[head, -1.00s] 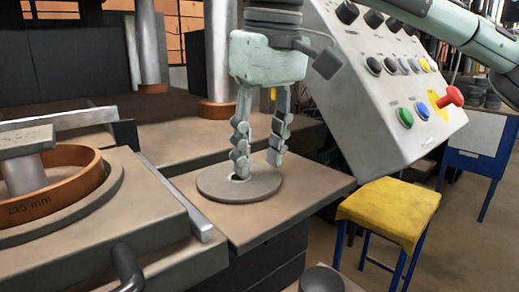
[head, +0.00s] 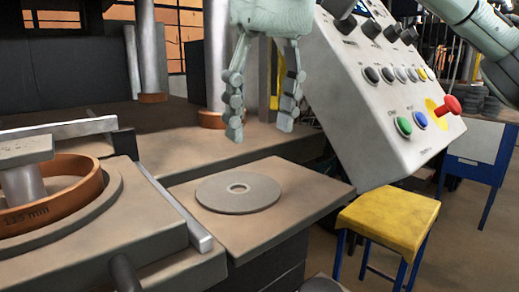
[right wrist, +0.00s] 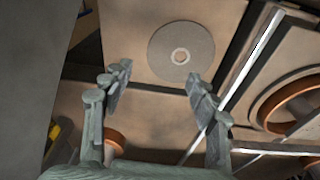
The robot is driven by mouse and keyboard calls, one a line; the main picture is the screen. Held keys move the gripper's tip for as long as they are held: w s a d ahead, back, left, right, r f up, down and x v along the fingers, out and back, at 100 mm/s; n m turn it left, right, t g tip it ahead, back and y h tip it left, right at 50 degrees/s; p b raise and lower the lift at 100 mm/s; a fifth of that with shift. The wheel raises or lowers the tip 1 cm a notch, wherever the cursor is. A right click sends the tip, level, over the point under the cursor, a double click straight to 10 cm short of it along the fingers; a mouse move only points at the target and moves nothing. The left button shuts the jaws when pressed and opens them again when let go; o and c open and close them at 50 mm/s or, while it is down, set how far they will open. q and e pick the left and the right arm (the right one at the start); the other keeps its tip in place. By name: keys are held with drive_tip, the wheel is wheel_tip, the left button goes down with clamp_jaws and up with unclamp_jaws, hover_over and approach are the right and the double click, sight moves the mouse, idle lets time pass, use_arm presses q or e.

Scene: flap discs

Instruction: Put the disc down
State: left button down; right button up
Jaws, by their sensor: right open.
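A flat grey disc (head: 222,193) with a small centre hole lies flat on the brown side table (head: 300,190) in the head view. It also shows in the right wrist view (right wrist: 160,52), beyond my fingertips. My right gripper (head: 260,132) is open and empty. It hangs above and a little behind the disc, clear of it, with its fingers pointing down. In the right wrist view my right gripper (right wrist: 158,80) has its two fingers spread apart with nothing between them. My left gripper is not in view.
A sloped control panel (head: 385,100) with coloured buttons stands close right of my right gripper. A machine with an orange ring (head: 90,190) is at the left, with a metal rail (head: 175,208) beside the side table. A yellow stool (head: 390,215) stands at the right.

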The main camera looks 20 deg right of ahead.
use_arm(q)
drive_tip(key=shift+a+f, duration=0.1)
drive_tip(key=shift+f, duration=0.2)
use_arm(e)
drive_tip(key=r, duration=0.3)
drive_tip(key=s+r, duration=0.1)
drive_tip(key=r, duration=0.1)
drive_tip(key=shift+d+r, duration=0.1)
drive_tip(key=shift+r, duration=0.05)
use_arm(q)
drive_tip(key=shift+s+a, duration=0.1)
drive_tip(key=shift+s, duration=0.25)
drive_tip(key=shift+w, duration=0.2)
